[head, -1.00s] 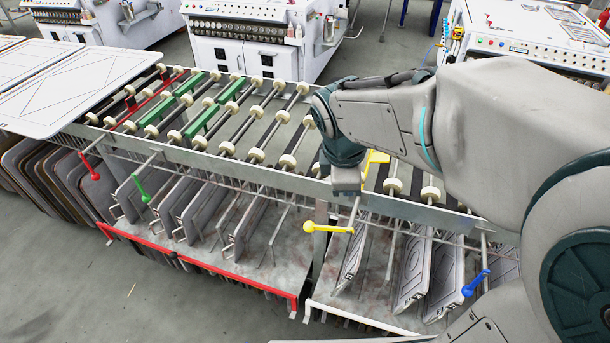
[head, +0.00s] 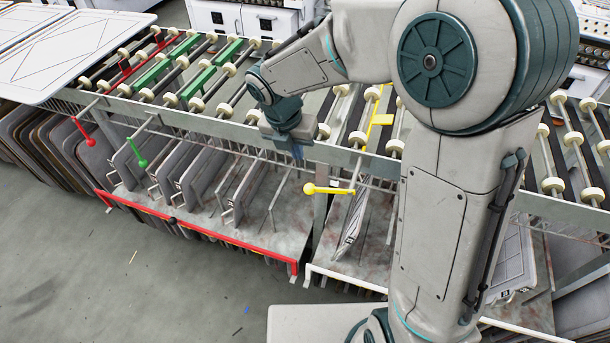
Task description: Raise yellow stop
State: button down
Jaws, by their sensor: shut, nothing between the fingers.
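The yellow stop (head: 379,119) is a yellow bracket among the rollers, partly hidden by my arm; its exact height is hard to tell. The yellow lever (head: 330,190) sits on the front side of the gantry, its ball end pointing left and its arm about level in the picture. My gripper (head: 297,152) is shut and empty. In the picture it appears by the front rail, up and left of the yellow ball and apart from it. My arm hides the area to the right of the yellow stop.
A red-ball lever (head: 90,141) and a green-ball lever (head: 142,162) hang down on the left. Green bars (head: 198,83) lie among the rollers. Flat panels stand below the front rail (head: 230,130). Open floor (head: 130,285) lies in front.

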aim_at(309, 186)
jog(key=x, duration=1.4)
jog(key=shift+d, duration=0.1)
